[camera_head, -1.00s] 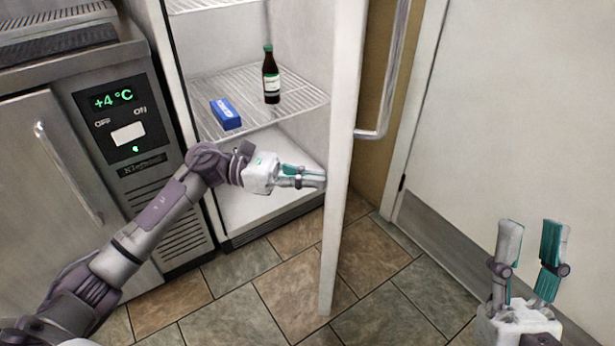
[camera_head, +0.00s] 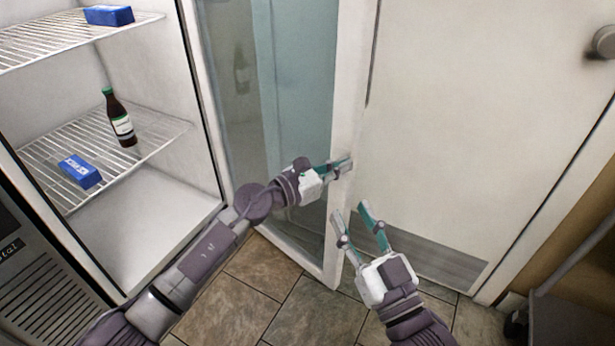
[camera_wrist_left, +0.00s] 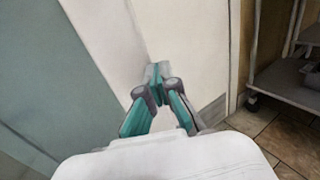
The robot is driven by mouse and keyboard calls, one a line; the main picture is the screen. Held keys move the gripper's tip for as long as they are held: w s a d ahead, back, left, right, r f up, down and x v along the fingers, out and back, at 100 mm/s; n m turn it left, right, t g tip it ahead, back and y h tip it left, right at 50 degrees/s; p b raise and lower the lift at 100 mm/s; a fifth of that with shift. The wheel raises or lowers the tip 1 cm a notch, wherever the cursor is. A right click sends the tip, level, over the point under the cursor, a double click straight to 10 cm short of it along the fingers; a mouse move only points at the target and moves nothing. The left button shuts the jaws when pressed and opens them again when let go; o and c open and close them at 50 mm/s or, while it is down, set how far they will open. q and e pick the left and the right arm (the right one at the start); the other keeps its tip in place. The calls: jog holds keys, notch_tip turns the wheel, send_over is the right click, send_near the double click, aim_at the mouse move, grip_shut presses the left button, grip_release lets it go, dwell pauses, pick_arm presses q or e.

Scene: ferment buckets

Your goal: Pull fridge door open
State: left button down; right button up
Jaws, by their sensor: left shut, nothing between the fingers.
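The fridge door (camera_head: 352,75) stands wide open, its glass pane (camera_head: 290,90) facing me and its white frame edge near the white wall door. My left gripper (camera_head: 345,165) is shut and empty at the inner side of the door's free edge, seemingly against the frame; exact contact is unclear. The left wrist view shows its closed fingertips (camera_wrist_left: 157,75) by the white door frame (camera_wrist_left: 105,35). My right gripper (camera_head: 350,212) is open and empty, just right of the door's lower edge. The door handle is hidden in both current views.
The fridge interior at left has wire shelves (camera_head: 150,150) with a dark bottle (camera_head: 120,122), a blue box (camera_head: 80,172) and another blue box (camera_head: 108,15) higher up. A white wall door (camera_head: 480,120) is behind. A cart (camera_head: 570,318) stands at right. Tiled floor lies below.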

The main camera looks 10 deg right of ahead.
aim_at(355, 156)
pick_arm(q)
jog(key=shift+n+t+y, duration=0.3)
jog(key=shift+n+t, duration=0.2)
jog(key=shift+t, duration=0.2)
jog(key=shift+w+x, duration=0.15)
jog(key=shift+x, duration=1.05)
jog(key=shift+w+x, duration=0.15)
jog(key=shift+x, duration=1.05)
jog(key=shift+a, duration=0.2)
